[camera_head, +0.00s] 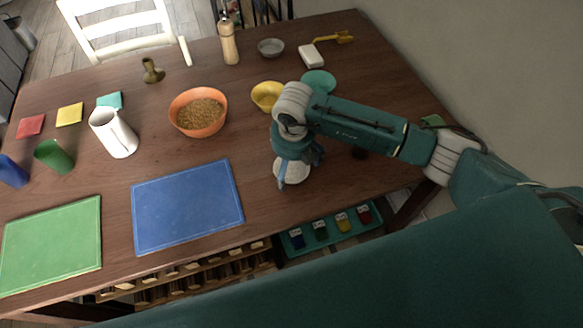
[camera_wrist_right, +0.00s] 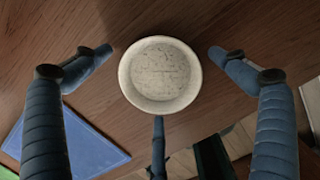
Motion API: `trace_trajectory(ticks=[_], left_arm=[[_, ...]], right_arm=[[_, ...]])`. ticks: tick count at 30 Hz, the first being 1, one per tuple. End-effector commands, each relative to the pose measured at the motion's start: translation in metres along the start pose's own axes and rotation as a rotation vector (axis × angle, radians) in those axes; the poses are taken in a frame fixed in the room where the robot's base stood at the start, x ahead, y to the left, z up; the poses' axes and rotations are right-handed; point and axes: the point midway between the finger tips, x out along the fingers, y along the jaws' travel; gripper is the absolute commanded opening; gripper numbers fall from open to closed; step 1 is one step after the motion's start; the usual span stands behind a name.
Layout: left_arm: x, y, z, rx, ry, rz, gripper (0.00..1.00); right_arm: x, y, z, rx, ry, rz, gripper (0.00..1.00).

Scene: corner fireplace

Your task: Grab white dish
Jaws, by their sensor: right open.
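The white dish (camera_head: 291,175) stands on the brown wooden table, partly hidden under my right gripper. In the right wrist view the round, shallow white dish (camera_wrist_right: 160,75) shows whole from above, with a speckled inside. My right gripper (camera_wrist_right: 160,58) is open, its blue fingers spread around the dish. One finger is on each side and a third is below the rim in the picture. They look clear of the rim, and nothing is held. My left gripper is not in view.
A blue mat (camera_head: 187,206) and a green mat (camera_head: 52,246) lie to the left. An orange bowl (camera_head: 198,128), a yellow bowl (camera_head: 266,96), a teal bowl (camera_head: 318,81) and a white pitcher (camera_head: 114,134) stand farther back. The table's front edge is close to the dish.

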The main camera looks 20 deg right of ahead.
Motion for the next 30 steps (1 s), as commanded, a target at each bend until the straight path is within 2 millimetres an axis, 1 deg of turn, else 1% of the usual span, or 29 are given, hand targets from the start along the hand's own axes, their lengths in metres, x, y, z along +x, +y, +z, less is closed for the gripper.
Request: trace_trajectory(ticks=[5,6,8,9,13,24,28,30], left_arm=[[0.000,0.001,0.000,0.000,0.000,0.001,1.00],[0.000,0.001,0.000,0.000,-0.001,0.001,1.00],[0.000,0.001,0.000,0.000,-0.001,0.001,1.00],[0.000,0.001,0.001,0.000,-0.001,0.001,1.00],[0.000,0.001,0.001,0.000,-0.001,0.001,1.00],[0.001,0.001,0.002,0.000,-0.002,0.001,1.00],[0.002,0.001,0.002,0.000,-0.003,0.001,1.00],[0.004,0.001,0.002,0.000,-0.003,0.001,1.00]], right_arm=[[0.001,0.000,0.000,0.000,0.000,0.001,0.97],[0.001,0.000,0.000,0.000,0.000,0.001,0.93],[0.001,0.000,0.000,0.000,0.000,0.001,0.81],[0.001,0.000,0.000,0.000,0.000,0.001,0.73],[0.001,0.000,0.000,0.000,0.000,0.001,0.47],[-0.001,0.000,0.000,0.000,0.000,0.001,0.47],[-0.010,0.001,0.002,0.000,-0.001,0.003,0.47],[-0.018,0.001,0.003,0.000,-0.003,0.002,0.47]])
